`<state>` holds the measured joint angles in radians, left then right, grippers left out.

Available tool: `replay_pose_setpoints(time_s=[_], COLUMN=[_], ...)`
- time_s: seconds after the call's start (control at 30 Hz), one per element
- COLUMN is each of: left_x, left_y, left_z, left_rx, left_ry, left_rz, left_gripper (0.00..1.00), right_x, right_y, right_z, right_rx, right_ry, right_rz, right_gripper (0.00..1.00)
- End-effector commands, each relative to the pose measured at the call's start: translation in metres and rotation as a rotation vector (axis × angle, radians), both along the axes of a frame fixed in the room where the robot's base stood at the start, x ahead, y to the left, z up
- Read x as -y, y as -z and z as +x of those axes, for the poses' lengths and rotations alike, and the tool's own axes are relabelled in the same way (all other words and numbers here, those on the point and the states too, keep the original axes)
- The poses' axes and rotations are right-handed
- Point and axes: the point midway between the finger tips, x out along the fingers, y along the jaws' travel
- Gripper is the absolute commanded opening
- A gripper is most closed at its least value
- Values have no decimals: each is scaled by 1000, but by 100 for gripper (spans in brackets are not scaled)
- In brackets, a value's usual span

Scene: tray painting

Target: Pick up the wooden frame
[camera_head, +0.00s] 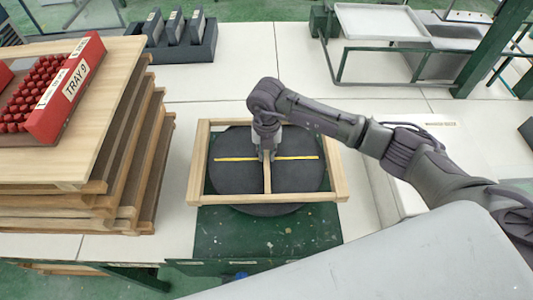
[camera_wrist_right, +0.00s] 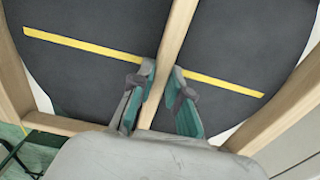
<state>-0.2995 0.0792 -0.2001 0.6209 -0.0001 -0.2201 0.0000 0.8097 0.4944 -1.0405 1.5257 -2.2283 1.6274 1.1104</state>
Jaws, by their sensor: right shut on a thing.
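The wooden frame (camera_head: 325,190) is a light rectangle with a middle bar, around and over a round dark turntable that has a yellow stripe. My right gripper (camera_head: 267,155) points down at the frame's middle bar. In the right wrist view the two green-padded fingers (camera_wrist_right: 165,100) stand on either side of the middle bar (camera_wrist_right: 172,60), shut on it. I cannot tell whether the frame rests on the turntable or is slightly above it. My left gripper is not in view.
The dark turntable (camera_head: 230,178) sits on a green base (camera_head: 265,230). A stack of wooden panels (camera_head: 150,140) stands close at left, with a red tray (camera_head: 75,85) labelled TRAY 9 on top. A dark holder (camera_head: 180,45) is behind. White table surface is free behind the frame.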

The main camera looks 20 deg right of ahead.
Motion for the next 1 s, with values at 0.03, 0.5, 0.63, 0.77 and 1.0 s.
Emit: replay_pose_setpoints(time_s=[0.03,0.5,0.63,0.77,1.0], left_x=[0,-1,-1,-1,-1], left_y=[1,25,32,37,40], left_z=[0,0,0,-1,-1], left_rx=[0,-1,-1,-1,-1], left_ry=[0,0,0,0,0], left_rz=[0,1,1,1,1], left_gripper=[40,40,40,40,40], right_x=[0,31,50,64,76], right_y=[-3,-63,-80,-94,-108], right_z=[1,-32,-54,-71,-86], right_rx=[4,5,5,4,2], right_ry=[0,0,0,1,0], right_rz=[2,-1,-2,-2,-1], right_gripper=[0,0,0,0,0])
